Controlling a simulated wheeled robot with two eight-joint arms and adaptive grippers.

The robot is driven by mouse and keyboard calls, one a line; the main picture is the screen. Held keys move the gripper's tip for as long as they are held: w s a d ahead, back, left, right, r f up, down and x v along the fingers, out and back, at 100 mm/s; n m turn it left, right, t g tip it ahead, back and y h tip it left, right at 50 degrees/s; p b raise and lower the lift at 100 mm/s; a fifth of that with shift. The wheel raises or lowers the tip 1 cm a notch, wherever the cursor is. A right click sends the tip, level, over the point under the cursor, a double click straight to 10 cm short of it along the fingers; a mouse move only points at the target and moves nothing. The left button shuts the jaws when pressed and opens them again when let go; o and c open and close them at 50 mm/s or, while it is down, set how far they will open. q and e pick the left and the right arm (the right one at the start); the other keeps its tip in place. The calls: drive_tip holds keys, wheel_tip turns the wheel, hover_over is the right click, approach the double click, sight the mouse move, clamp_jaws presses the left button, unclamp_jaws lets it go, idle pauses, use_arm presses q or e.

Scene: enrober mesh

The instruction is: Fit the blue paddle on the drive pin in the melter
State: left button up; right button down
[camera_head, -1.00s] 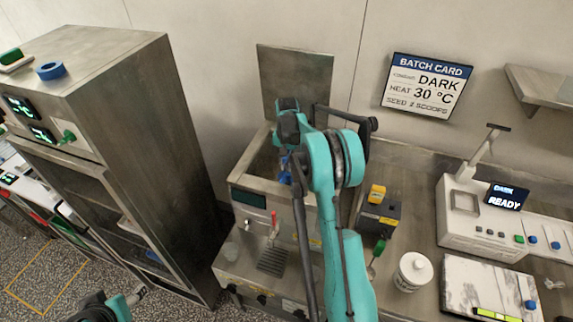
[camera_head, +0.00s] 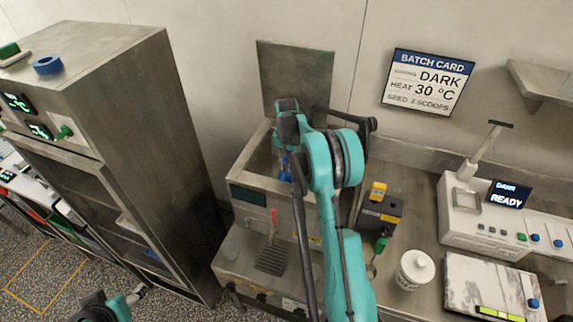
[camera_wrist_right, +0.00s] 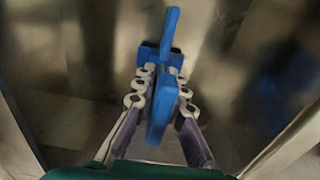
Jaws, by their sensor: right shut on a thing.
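The melter (camera_head: 283,229) is the steel machine in the middle of the head view, with its tank open at the top and a raised lid (camera_head: 296,70) behind. My right gripper (camera_wrist_right: 162,78) is shut on the blue paddle (camera_wrist_right: 161,108), seen in the right wrist view between both fingers. In the head view the paddle (camera_head: 285,168) shows as a small blue patch inside the tank opening, partly hidden by my right arm. The drive pin cannot be made out. My left gripper (camera_head: 136,294) is at the bottom left, away from the melter; its jaws are too small to read.
Steel tank walls surround the paddle in the right wrist view. A tall steel cabinet (camera_head: 125,120) stands left of the melter. To the right are a dark box with a yellow top (camera_head: 379,211), a white tub (camera_head: 414,270) and a white machine reading READY (camera_head: 465,222).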

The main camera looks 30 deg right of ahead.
drive_tip(key=shift+f+b, duration=0.5)
drive_tip(key=shift+f, duration=0.15)
drive_tip(key=c, duration=1.5)
unclamp_jaws()
wheel_tip(320, 180, up, 12)
drive_tip(key=shift+r, duration=0.1)
